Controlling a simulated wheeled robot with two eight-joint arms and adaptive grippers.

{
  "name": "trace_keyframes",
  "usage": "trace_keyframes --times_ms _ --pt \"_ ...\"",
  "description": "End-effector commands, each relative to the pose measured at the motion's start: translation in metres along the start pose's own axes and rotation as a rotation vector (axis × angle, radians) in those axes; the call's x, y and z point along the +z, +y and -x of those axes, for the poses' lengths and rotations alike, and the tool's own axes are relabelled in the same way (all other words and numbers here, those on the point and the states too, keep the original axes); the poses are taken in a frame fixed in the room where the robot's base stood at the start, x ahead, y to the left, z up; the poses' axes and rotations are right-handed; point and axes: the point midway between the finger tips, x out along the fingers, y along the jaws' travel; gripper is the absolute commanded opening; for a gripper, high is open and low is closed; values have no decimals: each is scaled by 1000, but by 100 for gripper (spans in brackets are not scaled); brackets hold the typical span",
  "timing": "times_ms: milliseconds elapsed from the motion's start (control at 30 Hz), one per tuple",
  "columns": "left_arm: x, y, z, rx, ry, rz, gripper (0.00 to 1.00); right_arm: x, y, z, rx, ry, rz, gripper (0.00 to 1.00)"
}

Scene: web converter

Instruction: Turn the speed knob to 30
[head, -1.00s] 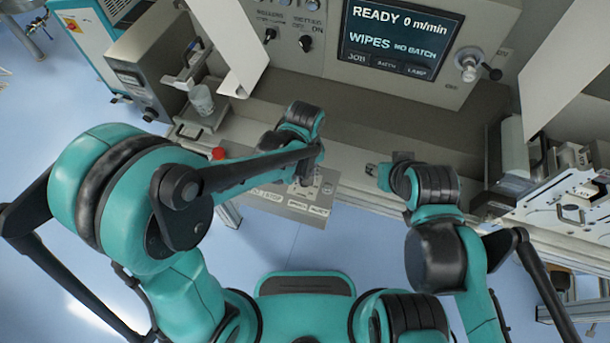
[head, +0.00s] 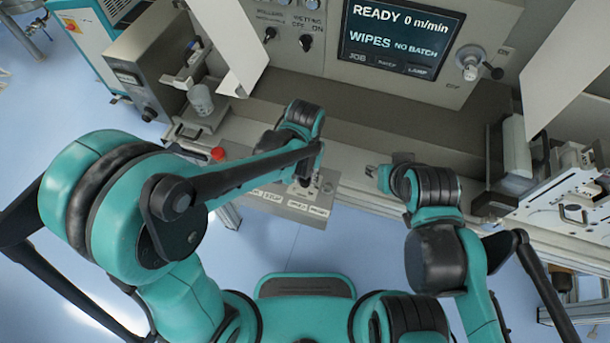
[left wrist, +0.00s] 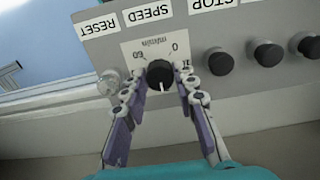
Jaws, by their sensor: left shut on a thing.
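The speed knob (left wrist: 159,75) is black and round, on a grey panel under an upside-down SPEED label. Its scale plate (left wrist: 151,49) shows 60 at left and 0 at right. A white mark on the knob's lower part points roughly down in the left wrist view. My left gripper (left wrist: 160,78) is shut on the knob, one finger on each side. In the head view my left gripper (head: 304,188) is at the control panel (head: 298,208), the knob mostly hidden by it. My right gripper (head: 372,171) is apart, near the ledge; its jaw opening is unclear.
Several black buttons (left wrist: 219,61) sit beside the knob, and a clear RESET button (left wrist: 109,82) is on the other side. A red button (head: 217,153) is left of my left forearm. The screen (head: 400,40) reads READY 0 m/min, WIPES NO BATCH.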

Motion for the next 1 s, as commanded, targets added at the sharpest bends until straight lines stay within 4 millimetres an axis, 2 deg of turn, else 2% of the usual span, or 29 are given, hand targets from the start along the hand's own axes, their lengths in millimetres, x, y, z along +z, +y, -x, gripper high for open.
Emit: trace_keyframes --times_ms 433,467,500,533,867,1000 --pt "0 0 0 0 -1 -10 0 0 0 0 0 0 0 40" --pt "0 0 0 0 -1 -10 36 0 0 0 0 0 0 40" --pt "0 0 0 0 -1 -10 46 0 0 0 0 0 0 40" --pt "0 0 0 0 0 -10 49 0 0 0 0 0 0 40" --pt "0 0 2 0 0 -9 49 0 0 0 0 0 0 40" --pt "0 0 17 0 0 -9 49 0 0 0 0 0 0 40"
